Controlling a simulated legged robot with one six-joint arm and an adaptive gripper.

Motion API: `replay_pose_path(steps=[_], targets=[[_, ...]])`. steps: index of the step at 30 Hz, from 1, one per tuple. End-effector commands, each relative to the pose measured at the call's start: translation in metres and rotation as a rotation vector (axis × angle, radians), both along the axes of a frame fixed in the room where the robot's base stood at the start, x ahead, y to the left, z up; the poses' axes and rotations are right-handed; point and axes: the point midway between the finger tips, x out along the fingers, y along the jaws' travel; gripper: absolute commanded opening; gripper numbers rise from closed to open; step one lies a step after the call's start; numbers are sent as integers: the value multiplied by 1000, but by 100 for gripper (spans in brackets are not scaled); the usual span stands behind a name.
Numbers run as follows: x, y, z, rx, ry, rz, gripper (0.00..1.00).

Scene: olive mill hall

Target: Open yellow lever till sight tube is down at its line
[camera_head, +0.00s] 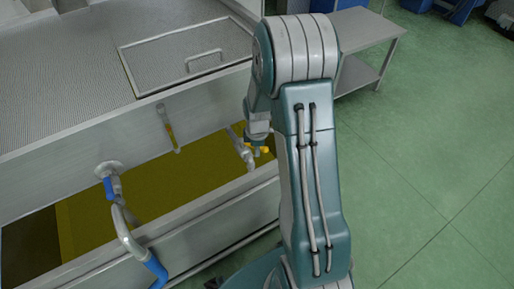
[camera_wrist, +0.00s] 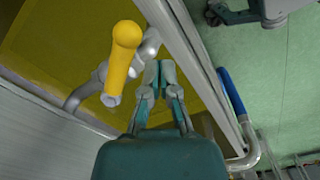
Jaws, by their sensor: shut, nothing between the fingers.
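The yellow lever (camera_head: 265,150) sits on a grey pipe valve at the tank, partly beside my arm in the head view. In the wrist view the yellow lever (camera_wrist: 122,52) is large and close, its rounded knob toward the camera. My gripper (camera_wrist: 159,76) is shut and empty, just right of the lever, apart from it in the picture. In the head view my gripper is mostly hidden by my arm. The sight tube (camera_head: 169,129) stands on the tank's front wall, with yellowish liquid in its lower part; its line is too small to make out.
A trough (camera_head: 218,207) with yellow-green liquid runs below the tank wall. A blue-handled valve (camera_head: 110,188) and a bent pipe with a blue grip (camera_head: 155,269) stand at left. A metal side table (camera_head: 358,32) is behind my arm. Green floor (camera_head: 430,150) at right is clear.

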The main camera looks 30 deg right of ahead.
Motion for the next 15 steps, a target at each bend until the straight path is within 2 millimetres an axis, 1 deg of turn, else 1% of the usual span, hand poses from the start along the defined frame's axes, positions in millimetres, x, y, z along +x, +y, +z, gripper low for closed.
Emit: replay_pose_path(steps=[7, 15], targets=[[0, 0, -17, 0, 1, 0, 0], [3, -4, -18, 0, 0, 0, 0]])
